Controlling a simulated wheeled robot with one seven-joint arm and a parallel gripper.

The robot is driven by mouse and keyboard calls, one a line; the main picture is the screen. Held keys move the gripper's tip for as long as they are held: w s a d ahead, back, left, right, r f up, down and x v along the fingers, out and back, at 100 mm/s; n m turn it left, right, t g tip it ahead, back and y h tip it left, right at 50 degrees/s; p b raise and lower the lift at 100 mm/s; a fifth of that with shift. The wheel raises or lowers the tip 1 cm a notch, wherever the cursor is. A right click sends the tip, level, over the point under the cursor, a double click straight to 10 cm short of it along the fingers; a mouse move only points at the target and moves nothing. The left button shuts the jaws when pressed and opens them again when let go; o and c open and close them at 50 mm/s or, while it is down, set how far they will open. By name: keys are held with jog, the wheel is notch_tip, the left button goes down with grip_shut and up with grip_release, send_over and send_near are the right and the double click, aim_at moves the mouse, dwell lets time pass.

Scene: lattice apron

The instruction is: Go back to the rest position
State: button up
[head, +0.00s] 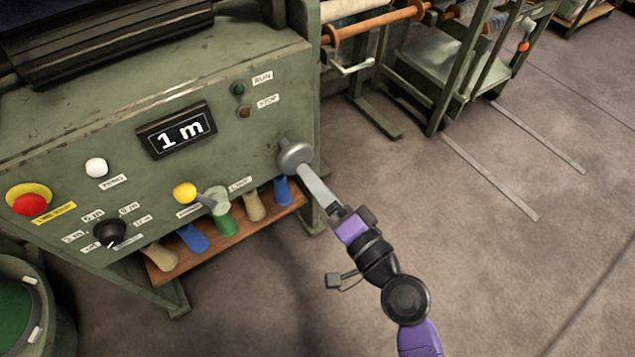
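My gripper (337,212) is in the middle of the head view, at the end of my purple and black arm that comes in from the bottom right. A lever on the green machine has a round grey hub (294,156) and a pale flat bar (318,186) that slants down and right. The bar's lower end meets my fingertips in the picture. The fingers are small and partly overlapped by the bar, so I cannot tell whether they grip it, touch it or are open.
The green machine panel (240,130) carries a "1 m" display (176,130), a red stop button (30,203), a yellow button (184,192) and a black knob (110,233). A roller rack (440,75) stands behind. The floor (520,270) at right is clear.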

dwell(0.3)
jog(key=s+d+n+t+h, duration=0.3)
jog(key=s+d+h, duration=0.4)
jog(key=s+d, duration=0.55)
jog(key=s+d+r+n+g+h, duration=0.15)
jog(key=s+d, duration=0.25)
jog(key=s, duration=0.6)
jog(key=s+d+n+g+h, duration=0.2)
jog(key=s+d, duration=0.1)
jog(key=s, duration=0.8)
notch_tip(320, 180, up, 28)
jog(key=p, duration=2.8)
jog(key=shift+w+d+r, duration=0.15)
jog(key=shift+w+r, duration=0.1)
jog(key=shift+w, duration=0.15)
jog(key=shift+y, duration=0.25)
